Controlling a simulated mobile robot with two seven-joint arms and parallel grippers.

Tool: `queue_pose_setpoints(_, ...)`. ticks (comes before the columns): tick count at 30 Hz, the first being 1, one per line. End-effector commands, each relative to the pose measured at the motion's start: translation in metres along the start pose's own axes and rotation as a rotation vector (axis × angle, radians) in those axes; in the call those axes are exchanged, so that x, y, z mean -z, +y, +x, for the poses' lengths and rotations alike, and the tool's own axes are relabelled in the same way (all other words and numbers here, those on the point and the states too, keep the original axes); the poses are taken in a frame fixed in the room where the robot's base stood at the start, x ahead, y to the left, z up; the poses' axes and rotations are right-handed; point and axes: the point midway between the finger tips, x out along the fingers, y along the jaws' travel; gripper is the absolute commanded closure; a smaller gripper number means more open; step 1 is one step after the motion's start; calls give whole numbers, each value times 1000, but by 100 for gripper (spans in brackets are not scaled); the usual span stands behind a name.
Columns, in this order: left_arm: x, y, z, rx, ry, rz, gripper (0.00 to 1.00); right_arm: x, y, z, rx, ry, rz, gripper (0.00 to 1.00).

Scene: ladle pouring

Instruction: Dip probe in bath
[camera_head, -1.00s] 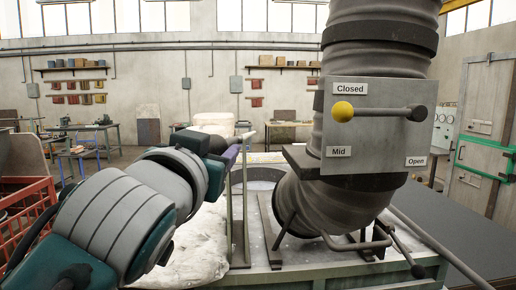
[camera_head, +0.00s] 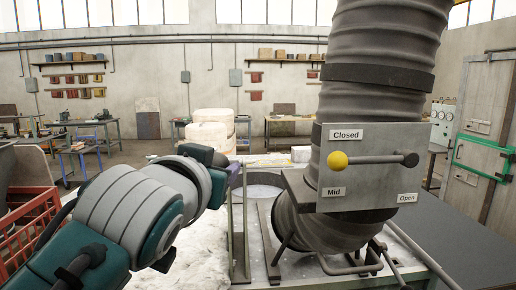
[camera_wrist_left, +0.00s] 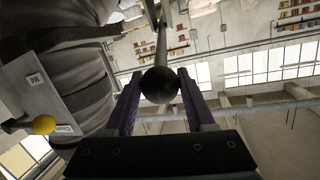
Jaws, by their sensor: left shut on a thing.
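My left gripper (camera_head: 237,175) is at the end of the left arm, close to the near left side of the bath (camera_head: 262,190), whose grey surface shows between a metal frame and the thick duct. In the left wrist view the purple fingers (camera_wrist_left: 158,100) are shut on the probe. The probe's dark round end (camera_wrist_left: 160,85) sits between the fingertips, and its thin rod runs up the picture. In the head view the probe is hidden or too small to make out. Whether its tip touches the bath cannot be told. My right gripper is not in view.
The ribbed duct (camera_head: 380,90) rises right of the bath. Its plate (camera_head: 370,185) carries a yellow-knobbed lever (camera_head: 338,160) and labels. An upright metal frame (camera_head: 238,235) stands by the gripper. A red crate (camera_head: 30,220) is at the left, white drums (camera_head: 210,130) behind.

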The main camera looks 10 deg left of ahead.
Motion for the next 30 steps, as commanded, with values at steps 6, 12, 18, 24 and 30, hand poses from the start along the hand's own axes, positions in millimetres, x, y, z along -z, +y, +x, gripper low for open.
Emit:
queue_pose_setpoints(6,46,-10,7,-12,-62,-5,100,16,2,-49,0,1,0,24)
queue_pose_setpoints(12,66,-14,18,-11,-58,-4,100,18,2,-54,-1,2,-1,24)
queue_pose_setpoints(18,67,-15,20,-11,-56,-4,100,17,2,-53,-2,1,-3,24)
queue_pose_setpoints(24,68,-15,20,-11,-54,-4,39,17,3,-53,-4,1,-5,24)
queue_pose_setpoints(30,66,-15,19,-11,-58,-4,17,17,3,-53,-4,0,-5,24)
